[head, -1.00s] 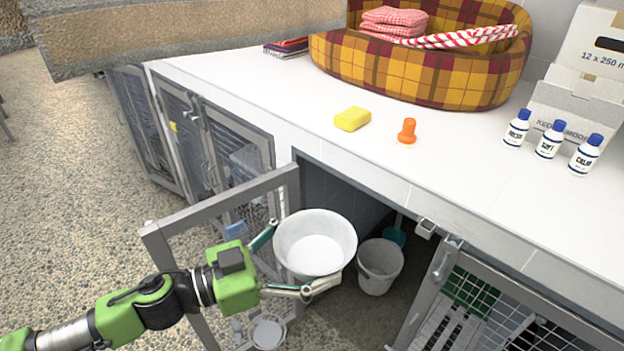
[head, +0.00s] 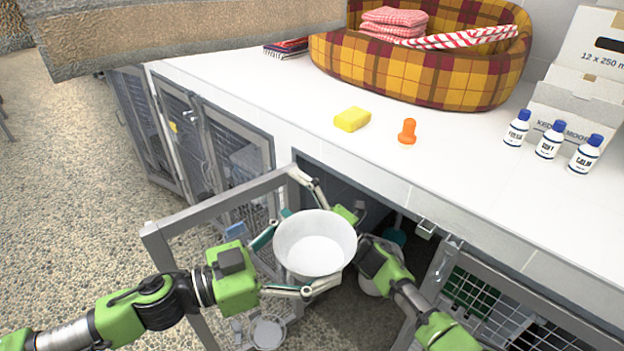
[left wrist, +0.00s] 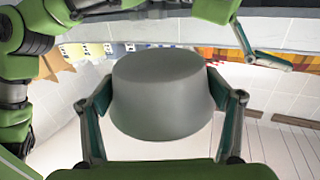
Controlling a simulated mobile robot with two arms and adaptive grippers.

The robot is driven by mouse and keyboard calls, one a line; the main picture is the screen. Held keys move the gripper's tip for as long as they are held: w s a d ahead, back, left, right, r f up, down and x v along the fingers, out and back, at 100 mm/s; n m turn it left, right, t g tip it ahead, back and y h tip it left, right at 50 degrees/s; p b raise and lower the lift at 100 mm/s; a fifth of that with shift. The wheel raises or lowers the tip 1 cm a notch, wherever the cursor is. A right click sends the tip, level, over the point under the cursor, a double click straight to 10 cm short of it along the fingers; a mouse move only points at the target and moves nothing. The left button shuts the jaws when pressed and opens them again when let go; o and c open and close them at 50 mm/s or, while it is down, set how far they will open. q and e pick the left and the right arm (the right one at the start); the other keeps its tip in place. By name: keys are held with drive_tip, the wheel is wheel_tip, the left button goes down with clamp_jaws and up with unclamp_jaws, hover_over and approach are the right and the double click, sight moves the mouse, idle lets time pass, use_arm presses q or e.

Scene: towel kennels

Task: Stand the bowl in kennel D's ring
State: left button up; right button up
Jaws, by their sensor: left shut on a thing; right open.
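A white bowl (head: 315,245) is held upright in my left gripper (head: 305,256), whose fingers press on its two sides, in front of an open kennel. In the left wrist view the bowl (left wrist: 160,95) looks grey between the two fingers. My right gripper (head: 315,190) is open behind the bowl, with a finger close to the top corner of the open mesh door (head: 225,208); contact is unclear, and the bowl hides part of it. A round ring-like holder (head: 268,332) shows low by the door; whether it is kennel D's ring cannot be told.
A bucket (head: 368,284) inside the kennel is mostly hidden by my right arm. Closed mesh kennels stand left and right. The white counter (head: 270,105) holds a yellow sponge (head: 352,119), an orange object (head: 407,131), bottles (head: 549,140) and a plaid bed (head: 420,65).

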drive_tip(key=s+a+r+n+g+y, duration=0.2)
drive_tip(key=s+a+r+n+g, duration=0.15)
drive_tip(key=r+n, duration=0.3)
drive_tip(key=s+a+r+n+g+y, duration=0.2)
drive_tip(key=a+r+n+g, duration=0.1)
drive_tip(key=r+n+g, duration=0.3)
drive_tip(key=s+a+r+n+g+h, duration=0.2)
drive_tip(key=s+r+n+g+h, duration=0.15)
drive_tip(key=s+n+g, duration=0.35)
drive_tip(key=s+a+r+n+g+h, duration=0.2)
drive_tip(key=s+r+n, duration=0.3)
drive_tip(key=n, duration=0.3)
drive_tip(key=n+t+h, duration=0.7)
drive_tip(key=n+h, duration=0.6)
drive_tip(key=h, duration=0.3)
hover_over(315, 259)
wheel_tip(315, 259, down, 11)
drive_tip(key=shift+a+f, duration=0.1)
